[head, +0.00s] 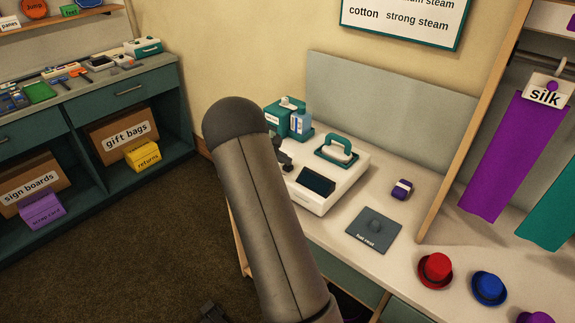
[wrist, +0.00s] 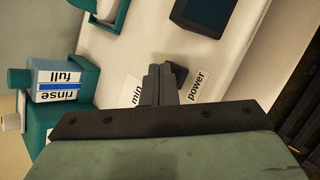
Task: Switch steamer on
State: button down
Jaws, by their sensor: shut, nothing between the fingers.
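The steamer is a white base unit (head: 348,187) with a teal-handled iron (head: 338,149) resting on top and a dark screen (head: 316,181). In the wrist view the white base (wrist: 145,35) fills the upper middle, with the screen (wrist: 205,18) at top. My gripper (wrist: 162,74) is shut and empty, its fingertips at the base's side between the labels "min" (wrist: 133,89) and "power" (wrist: 197,86). A small dark control (wrist: 179,72) shows beside the fingertips; contact cannot be told. In the head view my arm hides most of the gripper.
A teal unit with a blue rinse bottle (head: 301,121) stands behind the steamer; the bottle also shows in the wrist view (wrist: 55,80).

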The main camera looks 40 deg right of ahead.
aim_at(285, 167)
jog(key=shift+f, duration=0.15)
jog(key=shift+f+b, duration=0.35)
dwell(0.3)
jog(key=shift+r, duration=0.4)
jog(key=shift+r+p, duration=2)
jog(key=shift+r, duration=1.05)
